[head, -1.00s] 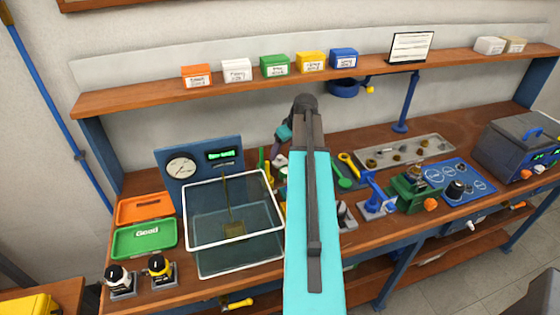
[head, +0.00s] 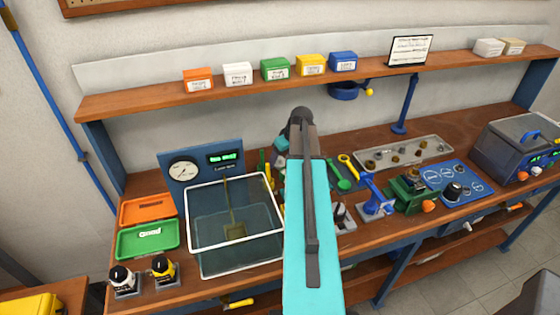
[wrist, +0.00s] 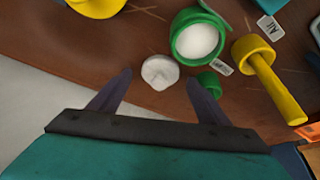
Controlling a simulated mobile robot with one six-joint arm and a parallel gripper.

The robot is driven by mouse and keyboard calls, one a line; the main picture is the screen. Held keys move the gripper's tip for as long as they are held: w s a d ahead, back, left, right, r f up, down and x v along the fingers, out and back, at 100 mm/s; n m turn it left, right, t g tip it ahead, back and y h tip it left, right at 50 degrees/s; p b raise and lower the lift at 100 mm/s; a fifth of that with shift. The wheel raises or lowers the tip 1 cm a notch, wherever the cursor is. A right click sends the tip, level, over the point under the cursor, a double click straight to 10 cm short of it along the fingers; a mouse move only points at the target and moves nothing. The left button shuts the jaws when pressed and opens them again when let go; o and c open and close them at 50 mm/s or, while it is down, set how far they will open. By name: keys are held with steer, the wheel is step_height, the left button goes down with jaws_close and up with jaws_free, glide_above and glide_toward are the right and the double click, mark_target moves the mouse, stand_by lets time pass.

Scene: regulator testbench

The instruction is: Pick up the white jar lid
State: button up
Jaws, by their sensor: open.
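The white jar lid (wrist: 160,72) is a small round white piece with a raised middle, lying on the brown wooden bench in the wrist view. My gripper (wrist: 158,77) is open and empty, with its dark fingers spread and one tip on each side of the lid in the picture. I see no contact between fingers and lid; the height gap is hard to judge. A green jar (wrist: 199,40) with a white inside stands just beyond and right of the lid. In the head view my own arm hides the lid and most of the gripper.
A small green cap (wrist: 209,84) lies near the right fingertip. A yellow piece with a long handle (wrist: 267,78) is at the right, and another yellow object (wrist: 97,6) is at the top left. Clear bench lies left of the lid. A white-rimmed tank (head: 236,247) stands left of my arm.

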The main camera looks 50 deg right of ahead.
steer(key=shift+w+f, duration=0.15)
steer(key=shift+f, duration=0.2)
stand_by(0.3)
steer(key=c, duration=0.9)
steer(key=shift+c, duration=0.2)
